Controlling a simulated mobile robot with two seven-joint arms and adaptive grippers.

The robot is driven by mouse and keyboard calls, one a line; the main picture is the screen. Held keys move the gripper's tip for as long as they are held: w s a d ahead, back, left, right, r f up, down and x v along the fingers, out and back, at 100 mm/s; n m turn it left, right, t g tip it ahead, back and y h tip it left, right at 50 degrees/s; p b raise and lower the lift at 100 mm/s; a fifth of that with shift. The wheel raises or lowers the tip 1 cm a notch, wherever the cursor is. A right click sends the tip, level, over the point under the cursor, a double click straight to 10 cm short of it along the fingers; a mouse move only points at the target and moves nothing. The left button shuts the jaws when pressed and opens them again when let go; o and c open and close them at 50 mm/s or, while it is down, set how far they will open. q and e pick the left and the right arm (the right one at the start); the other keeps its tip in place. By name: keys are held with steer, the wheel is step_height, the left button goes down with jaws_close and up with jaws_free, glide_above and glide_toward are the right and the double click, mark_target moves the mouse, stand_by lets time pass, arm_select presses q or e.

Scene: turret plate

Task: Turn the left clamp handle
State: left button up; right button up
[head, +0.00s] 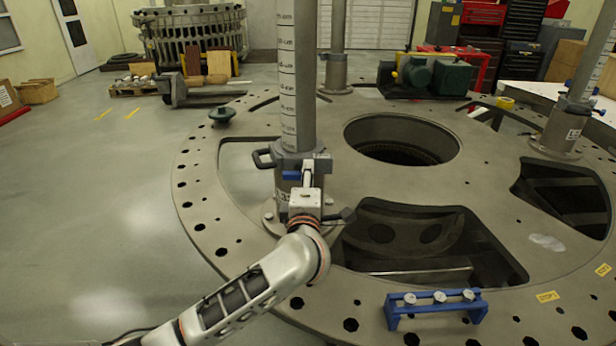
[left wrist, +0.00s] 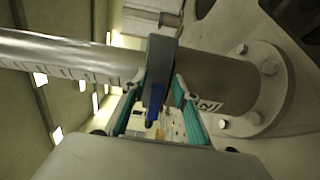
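The near upright post (head: 298,95) carries a grey clamp (head: 310,158) low down, with a dark loop-shaped part (head: 265,158) on its left. A small blue piece (head: 291,175) shows just below the clamp. In the left wrist view the clamp is a dark grey band (left wrist: 160,60) across the post (left wrist: 215,80), with a blue-tipped handle (left wrist: 154,100) pointing toward the gripper. My left gripper (head: 308,172) is at the clamp from the front. In its wrist view, the gripper's teal fingers (left wrist: 158,88) stand apart on either side of the handle, with gaps visible. My right gripper is not in view.
The post stands bolted on the large round turret plate (head: 210,185), which has wide openings. A blue stand with white knobs (head: 435,302) sits at the plate's front. A second post (head: 337,50) and a green motor (head: 430,76) stand behind. Open floor lies to the left.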

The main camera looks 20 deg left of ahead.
arm_select(q)
steer(key=shift+s, duration=0.15)
steer(key=v, duration=1.1)
steer(key=shift+s, duration=0.35)
steer(key=shift+d, duration=0.1)
